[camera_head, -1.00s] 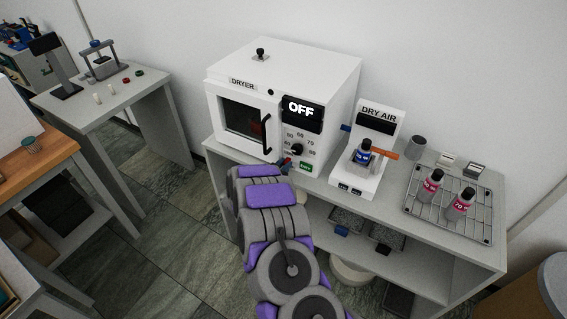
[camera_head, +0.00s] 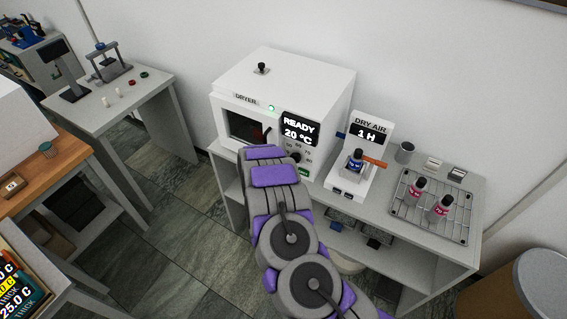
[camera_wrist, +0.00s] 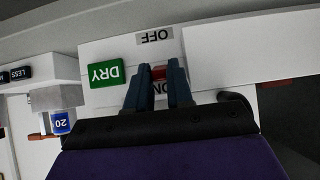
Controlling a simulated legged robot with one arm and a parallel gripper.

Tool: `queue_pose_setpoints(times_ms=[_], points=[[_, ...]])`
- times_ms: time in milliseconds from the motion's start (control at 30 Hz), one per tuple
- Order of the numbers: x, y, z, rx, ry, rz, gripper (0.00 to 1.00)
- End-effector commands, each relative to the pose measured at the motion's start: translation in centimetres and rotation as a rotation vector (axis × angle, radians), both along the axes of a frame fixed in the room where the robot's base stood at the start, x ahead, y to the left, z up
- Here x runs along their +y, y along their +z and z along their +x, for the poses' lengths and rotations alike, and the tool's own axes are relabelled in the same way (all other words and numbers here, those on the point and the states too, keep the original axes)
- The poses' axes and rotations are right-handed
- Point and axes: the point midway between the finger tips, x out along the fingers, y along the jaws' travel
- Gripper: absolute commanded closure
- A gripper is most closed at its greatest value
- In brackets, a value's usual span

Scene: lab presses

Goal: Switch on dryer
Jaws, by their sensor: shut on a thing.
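The white dryer (camera_head: 290,80) stands on the grey bench. Its display (camera_head: 298,130) reads READY 20 °C, and a small green light (camera_head: 271,108) is lit above it. In the wrist view, which is upside down, my gripper (camera_wrist: 158,74) is shut on a red switch (camera_wrist: 158,71) between the OFF label (camera_wrist: 155,36) and the partly covered ON label (camera_wrist: 158,90). The green DRY button (camera_wrist: 105,73) is beside it. In the head view my arm hides my gripper and the switch. The dryer door looks closed.
The dry air unit (camera_head: 347,185), its display reading 1 H, stands right of the dryer with a blue-labelled bottle (camera_head: 355,160). A wire rack (camera_head: 402,216) holds two red-labelled bottles. Another table (camera_head: 160,95) stands at the left. Bare floor lies between.

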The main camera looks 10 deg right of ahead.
Motion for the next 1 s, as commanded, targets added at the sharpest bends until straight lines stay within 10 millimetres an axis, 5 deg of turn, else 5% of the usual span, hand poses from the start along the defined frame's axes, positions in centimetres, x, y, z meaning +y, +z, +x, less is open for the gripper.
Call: queue_pose_setpoints(times_ms=[667, 700, 1000], points=[[0.16, 0.51, 0.44, 0.017, 0.006, 0.020, 1.00], [0.16, 0.51, 0.44, 0.017, 0.005, 0.020, 0.75], [0.11, 0.38, 0.26, 0.020, 0.004, 0.020, 0.68]])
